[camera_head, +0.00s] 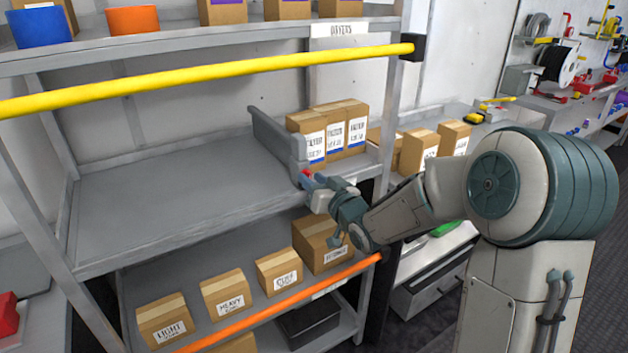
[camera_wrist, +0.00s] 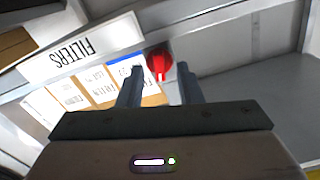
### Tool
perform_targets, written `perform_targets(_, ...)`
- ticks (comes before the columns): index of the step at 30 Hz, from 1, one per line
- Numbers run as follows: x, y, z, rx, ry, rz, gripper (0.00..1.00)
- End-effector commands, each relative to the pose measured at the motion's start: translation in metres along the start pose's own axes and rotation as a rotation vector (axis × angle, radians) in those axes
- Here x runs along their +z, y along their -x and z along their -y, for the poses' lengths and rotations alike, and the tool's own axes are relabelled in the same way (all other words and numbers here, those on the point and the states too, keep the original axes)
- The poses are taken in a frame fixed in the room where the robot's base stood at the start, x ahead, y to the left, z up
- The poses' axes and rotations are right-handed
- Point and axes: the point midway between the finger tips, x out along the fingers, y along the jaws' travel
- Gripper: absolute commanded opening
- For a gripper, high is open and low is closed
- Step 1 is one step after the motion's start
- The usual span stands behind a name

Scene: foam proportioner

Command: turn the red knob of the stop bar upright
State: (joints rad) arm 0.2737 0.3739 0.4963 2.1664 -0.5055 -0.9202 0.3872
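The stop bar (camera_head: 275,137) is a grey bar running front to back on the middle shelf, left of the filter boxes. Its red knob (camera_head: 304,180) is at the front end, partly hidden by my gripper (camera_head: 321,183). In the wrist view the red knob (camera_wrist: 159,64) is a round disc with a brighter raised grip running up and down the picture. My gripper's fingers (camera_wrist: 160,74) are apart, one on each side of the knob in that view. The gap between them looks empty below the knob. I cannot tell whether the fingertips touch the knob.
Filter boxes (camera_head: 333,130) stand right of the bar; a FILTERS label (camera_wrist: 82,48) shows in the wrist view. A yellow rail (camera_head: 210,73) crosses above, an orange rail (camera_head: 280,304) below. Boxes (camera_head: 226,293) sit on the lower shelf. The middle shelf (camera_head: 170,200) is bare on the left.

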Motion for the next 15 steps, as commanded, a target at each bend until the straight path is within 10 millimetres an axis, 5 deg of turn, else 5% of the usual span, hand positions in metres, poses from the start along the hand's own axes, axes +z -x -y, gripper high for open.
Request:
perform_targets(9, 0.0003, -0.0031, -0.0001, 0.001, 0.0, 0.001, 0.32)
perform_targets(13, 0.0002, -0.003, -0.0002, 0.001, 0.0, 0.001, 0.0)
perform_targets(15, 0.0002, -0.0029, -0.0003, 0.001, 0.0, 0.001, 0.0)
